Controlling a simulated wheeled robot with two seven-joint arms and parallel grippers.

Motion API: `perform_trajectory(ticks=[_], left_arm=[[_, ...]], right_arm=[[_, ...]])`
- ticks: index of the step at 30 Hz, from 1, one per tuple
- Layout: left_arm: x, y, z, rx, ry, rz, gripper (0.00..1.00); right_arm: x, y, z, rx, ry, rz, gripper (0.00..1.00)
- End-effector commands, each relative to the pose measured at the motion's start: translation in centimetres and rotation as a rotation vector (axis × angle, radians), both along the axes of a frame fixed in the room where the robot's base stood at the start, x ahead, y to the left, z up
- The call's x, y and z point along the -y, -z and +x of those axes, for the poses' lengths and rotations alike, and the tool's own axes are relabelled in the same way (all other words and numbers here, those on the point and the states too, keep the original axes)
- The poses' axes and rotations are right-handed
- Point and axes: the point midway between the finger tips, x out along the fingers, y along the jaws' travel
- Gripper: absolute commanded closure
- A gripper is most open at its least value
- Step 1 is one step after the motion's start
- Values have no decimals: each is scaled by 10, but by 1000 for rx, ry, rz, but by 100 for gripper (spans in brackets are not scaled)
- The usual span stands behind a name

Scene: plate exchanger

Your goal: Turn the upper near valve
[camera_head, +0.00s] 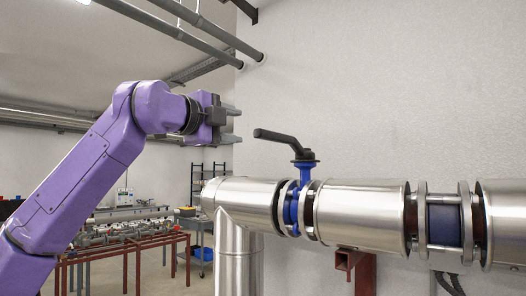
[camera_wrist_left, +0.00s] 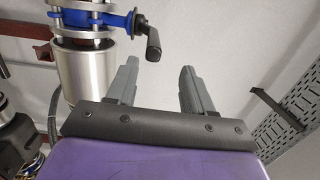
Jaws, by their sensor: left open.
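The valve is a blue butterfly valve (camera_head: 291,208) clamped between flanges in a thick silver pipe. Its black lever handle (camera_head: 279,139) sits on top of the blue stem and points left. In the left wrist view the handle (camera_wrist_left: 150,40) shows at the top, left of centre, and the blue valve body (camera_wrist_left: 95,19) at upper left. My left gripper (camera_head: 232,124) is to the left of the handle and a little higher in the head view, apart from it. In the left wrist view its two fingers (camera_wrist_left: 160,85) are spread with nothing between them. My right gripper is not in view.
The silver pipe (camera_head: 360,215) runs to the right along the white wall, with a blue flanged section (camera_head: 443,222) farther along. A red bracket (camera_head: 347,262) is below it. Grey pipes (camera_head: 215,30) run overhead. A red-framed bench (camera_head: 125,245) and a cart (camera_head: 198,240) stand behind.

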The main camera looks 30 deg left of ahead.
Motion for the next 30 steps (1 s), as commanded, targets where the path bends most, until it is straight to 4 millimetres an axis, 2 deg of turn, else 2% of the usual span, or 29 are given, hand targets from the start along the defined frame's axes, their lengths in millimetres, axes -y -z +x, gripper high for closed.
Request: perform_trajectory(ticks=[1, 3, 7, 11, 21, 25, 30], left_arm=[[-2, -2, -2, -9, 47, -194, 48], [-1, -1, -2, -30, 85, -395, 48], [3, 0, 0, -44, 97, -551, 48], [5, -4, 17, -48, 95, -575, 48], [11, -5, 89, -48, 94, -569, 48], [12, -2, 102, -47, 94, -569, 48], [12, 0, 105, -44, 94, -568, 48]], right_arm=[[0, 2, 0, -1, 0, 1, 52], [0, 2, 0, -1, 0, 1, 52], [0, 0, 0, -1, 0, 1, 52], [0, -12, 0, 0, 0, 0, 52], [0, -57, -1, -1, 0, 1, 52], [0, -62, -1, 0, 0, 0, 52], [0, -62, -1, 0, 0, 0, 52]])
